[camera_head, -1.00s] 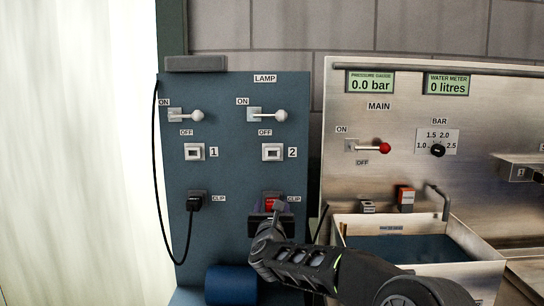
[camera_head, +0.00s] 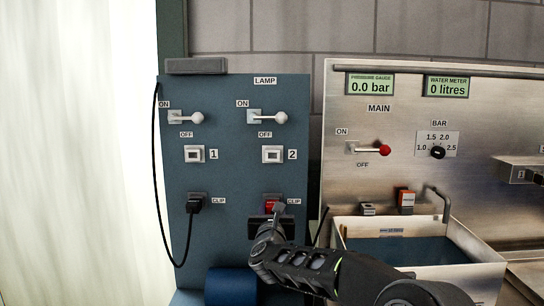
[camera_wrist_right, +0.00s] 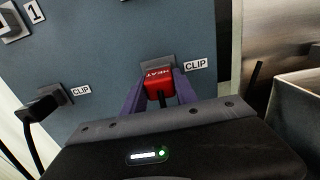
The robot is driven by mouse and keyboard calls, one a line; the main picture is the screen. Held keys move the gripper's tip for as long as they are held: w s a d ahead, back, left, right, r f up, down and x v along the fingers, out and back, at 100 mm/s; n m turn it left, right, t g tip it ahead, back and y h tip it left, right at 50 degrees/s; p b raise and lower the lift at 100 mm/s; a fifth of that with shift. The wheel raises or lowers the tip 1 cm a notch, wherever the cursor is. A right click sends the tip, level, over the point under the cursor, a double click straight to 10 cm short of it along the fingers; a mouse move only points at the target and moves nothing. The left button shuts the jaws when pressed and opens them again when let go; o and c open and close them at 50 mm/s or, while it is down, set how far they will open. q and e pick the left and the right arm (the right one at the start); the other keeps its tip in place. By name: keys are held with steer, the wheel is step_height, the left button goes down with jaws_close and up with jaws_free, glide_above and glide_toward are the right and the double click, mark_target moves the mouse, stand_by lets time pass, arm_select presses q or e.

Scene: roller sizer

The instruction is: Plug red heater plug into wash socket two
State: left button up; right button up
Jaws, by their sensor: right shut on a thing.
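The red heater plug (camera_head: 271,205) sits at the right-hand clip on the blue panel, below socket 2; "HEAT" is printed on it in the right wrist view (camera_wrist_right: 156,82). My right gripper (camera_head: 270,212) is shut on it, with a finger on each side (camera_wrist_right: 158,90). Whether the plug has left the clip (camera_wrist_right: 157,61) cannot be told. Wash socket two (camera_head: 272,153) is a white-framed socket marked 2, straight above the plug, and looks empty. My left gripper is not in view.
A black plug (camera_head: 195,204) with a cable hangs at the left clip. Socket 1 (camera_head: 195,153) and two white-knobbed levers (camera_head: 281,116) are on the same panel. A steel sink (camera_head: 430,280) stands at the right. The panel between plug and socket 2 is clear.

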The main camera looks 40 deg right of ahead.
jaws_close()
steer(key=b+v, duration=0.3)
steer(key=v, duration=0.3)
stand_by(1.2)
stand_by(0.4)
